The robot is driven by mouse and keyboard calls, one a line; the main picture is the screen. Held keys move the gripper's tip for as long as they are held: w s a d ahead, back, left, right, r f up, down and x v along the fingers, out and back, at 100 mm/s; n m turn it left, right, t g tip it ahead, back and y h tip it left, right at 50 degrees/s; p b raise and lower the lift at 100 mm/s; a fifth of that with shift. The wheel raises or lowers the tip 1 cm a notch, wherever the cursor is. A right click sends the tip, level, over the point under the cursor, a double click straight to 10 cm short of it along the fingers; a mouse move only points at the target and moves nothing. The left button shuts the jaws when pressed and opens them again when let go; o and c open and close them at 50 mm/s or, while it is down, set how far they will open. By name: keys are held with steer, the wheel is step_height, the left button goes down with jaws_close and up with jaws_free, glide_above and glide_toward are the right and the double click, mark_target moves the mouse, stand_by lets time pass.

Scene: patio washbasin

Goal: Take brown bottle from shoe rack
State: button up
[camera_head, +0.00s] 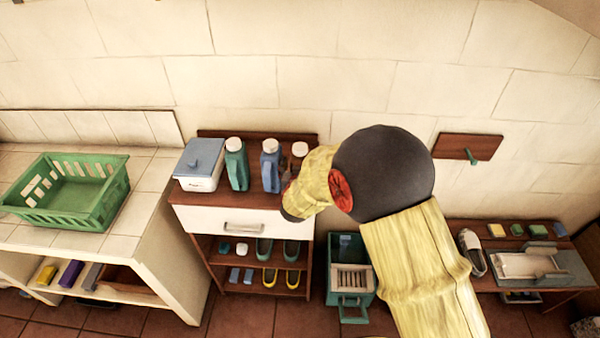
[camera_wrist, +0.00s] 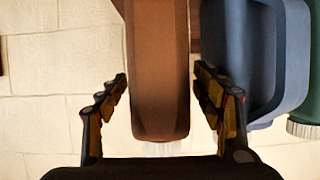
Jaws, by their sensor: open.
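The brown bottle (camera_head: 297,162) with a pale cap stands on top of the shoe rack (camera_head: 196,219), at the right end of a row of containers. My arm hides most of it in the head view. In the wrist view the brown bottle (camera_wrist: 159,60) fills the middle, its pale cap toward the bottom of the picture. My gripper (camera_wrist: 160,80) is open, one finger on each side of the bottle. A gap shows at the left finger; the right finger is very close, and I cannot tell if it touches.
A blue jug (camera_head: 270,165) stands just left of the bottle and also shows close to the right finger in the wrist view (camera_wrist: 255,60). A green jug (camera_head: 236,165) and a white box with blue lid (camera_head: 200,165) are farther left. The wall is behind.

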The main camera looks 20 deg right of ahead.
steer(key=shift+c, duration=0.6)
jaws_close()
stand_by(0.4)
steer(key=shift+r, duration=0.15)
